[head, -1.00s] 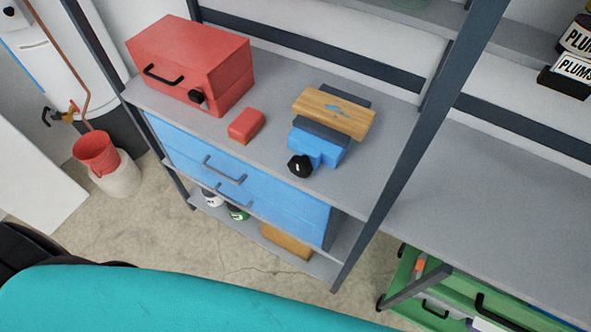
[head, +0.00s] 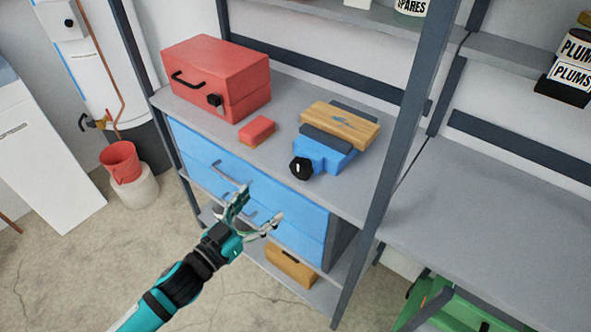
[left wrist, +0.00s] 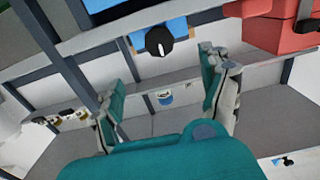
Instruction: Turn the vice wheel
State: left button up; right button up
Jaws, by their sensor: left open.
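The blue vice (head: 323,157) stands on the grey shelf top, with a wooden board (head: 341,125) at its dark jaws. Its black vice wheel (head: 301,168) faces the front, with a pale mark on it. My left gripper (head: 255,210) is open and empty, in front of the blue drawers, below and left of the wheel in the picture. In the left wrist view the black wheel (left wrist: 159,42) shows at the top, beyond and between the open fingers (left wrist: 165,90), apart from them. My right gripper is not in view.
A red toolbox (head: 216,80) and a small red block (head: 257,131) sit left of the vice on the shelf (head: 357,193). A dark upright post (head: 385,185) stands right of the vice. Blue drawers (head: 290,213) with handles lie below.

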aim_at(300, 171)
pick_arm(q)
jog(key=p+x, duration=0.1)
jog(key=x, duration=1.5)
jog(key=c, duration=1.1)
jog(key=shift+c, duration=0.2)
jog(key=shift+m, duration=0.3)
jog(key=m, duration=0.3)
jog(key=shift+s+f, duration=0.1)
jog(key=shift+d+m, duration=0.1)
jog(key=shift+m, duration=1.6)
